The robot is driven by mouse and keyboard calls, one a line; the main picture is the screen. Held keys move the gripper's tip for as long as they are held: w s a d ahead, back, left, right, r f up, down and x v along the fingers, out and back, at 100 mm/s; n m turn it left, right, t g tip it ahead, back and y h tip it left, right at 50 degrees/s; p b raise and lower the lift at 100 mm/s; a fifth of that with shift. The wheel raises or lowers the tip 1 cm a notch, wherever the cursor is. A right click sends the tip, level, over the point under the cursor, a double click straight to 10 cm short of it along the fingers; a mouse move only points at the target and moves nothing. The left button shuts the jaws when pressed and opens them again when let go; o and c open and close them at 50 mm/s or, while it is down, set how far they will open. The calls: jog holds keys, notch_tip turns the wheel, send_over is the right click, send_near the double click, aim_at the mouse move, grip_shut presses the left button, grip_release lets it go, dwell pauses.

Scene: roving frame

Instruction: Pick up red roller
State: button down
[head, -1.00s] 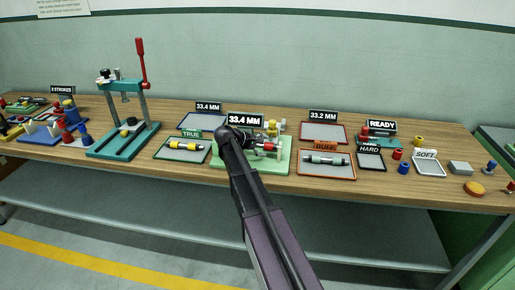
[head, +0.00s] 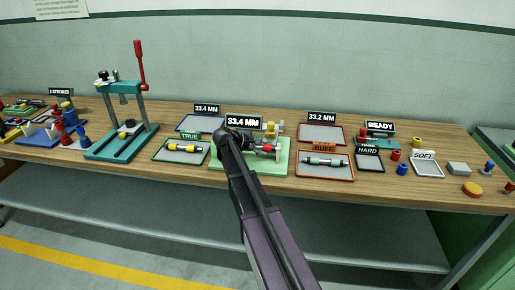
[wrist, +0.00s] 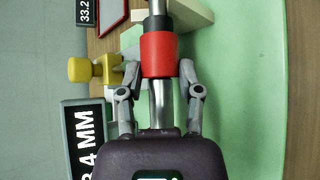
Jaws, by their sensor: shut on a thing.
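The red roller (wrist: 160,55) is a red cylinder on a silver shaft with a dark collar. In the wrist view it lies between the fingers of my gripper (wrist: 160,75), which are shut on it from both sides. In the head view the red roller (head: 266,147) shows just right of my gripper's end, over the green fixture (head: 225,168). My arm hides part of the roller and fixture. In the wrist view a cream block (wrist: 190,18) stands beside the far end of the shaft; I cannot tell whether they touch.
A yellow knob (head: 271,128) stands behind the roller, near the "33.4 MM" sign (head: 243,122). The TRUE tray (head: 165,157) with a yellow roller is left, the BUFF tray (head: 310,174) with a pale green roller right. A teal press (head: 118,88) stands further left.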

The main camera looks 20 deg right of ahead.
jog(key=shift+w+r, duration=0.1)
jog(key=shift+r, duration=0.1)
notch_tip(320, 180, up, 3)
jog(key=p, duration=0.3)
jog(key=s+d+r+p, duration=0.1)
jog(key=s+d+p, duration=0.1)
jog(key=s, duration=1.4)
jog(key=shift+r, duration=0.3)
jog(key=shift+d, duration=0.1)
jog(key=shift+r, duration=0.1)
jog(key=shift+r+p, duration=0.8)
jog(key=shift+p, duration=0.1)
jog(key=shift+s, duration=0.1)
